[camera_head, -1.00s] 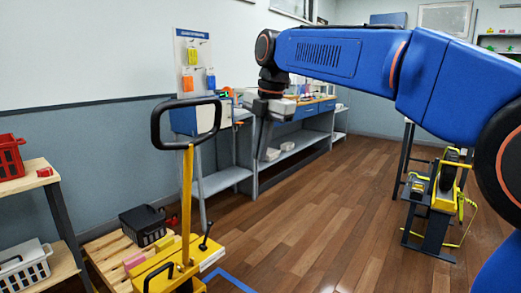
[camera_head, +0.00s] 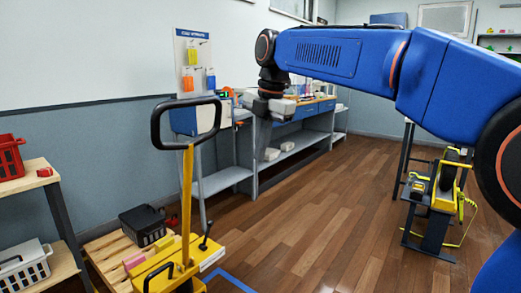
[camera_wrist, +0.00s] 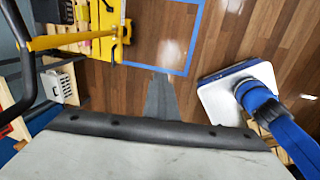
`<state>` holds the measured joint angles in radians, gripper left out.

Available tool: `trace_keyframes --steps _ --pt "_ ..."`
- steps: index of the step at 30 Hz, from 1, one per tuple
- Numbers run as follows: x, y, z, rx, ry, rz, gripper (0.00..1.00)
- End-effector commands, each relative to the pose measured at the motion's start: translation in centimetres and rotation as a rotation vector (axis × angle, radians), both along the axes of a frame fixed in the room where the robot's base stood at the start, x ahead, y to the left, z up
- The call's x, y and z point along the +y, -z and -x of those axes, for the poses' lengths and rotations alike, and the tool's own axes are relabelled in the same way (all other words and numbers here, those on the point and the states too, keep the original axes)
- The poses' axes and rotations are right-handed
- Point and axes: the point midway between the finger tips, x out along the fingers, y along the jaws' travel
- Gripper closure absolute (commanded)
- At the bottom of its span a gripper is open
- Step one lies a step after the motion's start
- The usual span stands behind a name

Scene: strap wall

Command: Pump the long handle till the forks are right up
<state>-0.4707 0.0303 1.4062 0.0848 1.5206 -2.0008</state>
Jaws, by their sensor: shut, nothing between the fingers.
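The long handle is a black loop (camera_head: 187,122) on a yellow shaft (camera_head: 187,190), standing upright at the left of the head view. The shaft rises from the yellow body of the pallet truck (camera_head: 160,265), which has a small black lever (camera_head: 206,238). In the wrist view the yellow shaft (camera_wrist: 65,41) runs across the upper left. My gripper (camera_head: 264,150) is shut and empty, hanging in the air to the right of the handle loop and apart from it. Its dark fingers also show in the wrist view (camera_wrist: 161,95). The forks cannot be made out clearly.
A wooden pallet (camera_head: 108,250) with a black basket (camera_head: 143,225) sits beside the truck. A shelf with a red basket (camera_head: 10,156) stands at the left. A workbench (camera_head: 290,125) lies behind. Blue tape (camera_head: 235,282) marks the floor; the middle floor is clear.

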Motion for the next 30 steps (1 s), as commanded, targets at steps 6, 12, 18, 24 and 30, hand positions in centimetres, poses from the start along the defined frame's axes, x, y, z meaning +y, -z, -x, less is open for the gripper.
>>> trace_keyframes --steps 6,12,18,24,30 --pt "0.00 0.00 0.00 0.000 0.000 0.000 1.00" --pt "0.00 0.00 0.00 0.000 0.000 0.000 1.00" --pt "0.00 0.00 0.00 0.000 0.000 0.000 0.61" --pt "0.00 0.00 0.00 0.000 0.000 0.000 0.60" --pt "-0.05 -0.44 0.01 -0.001 0.000 0.000 0.60"
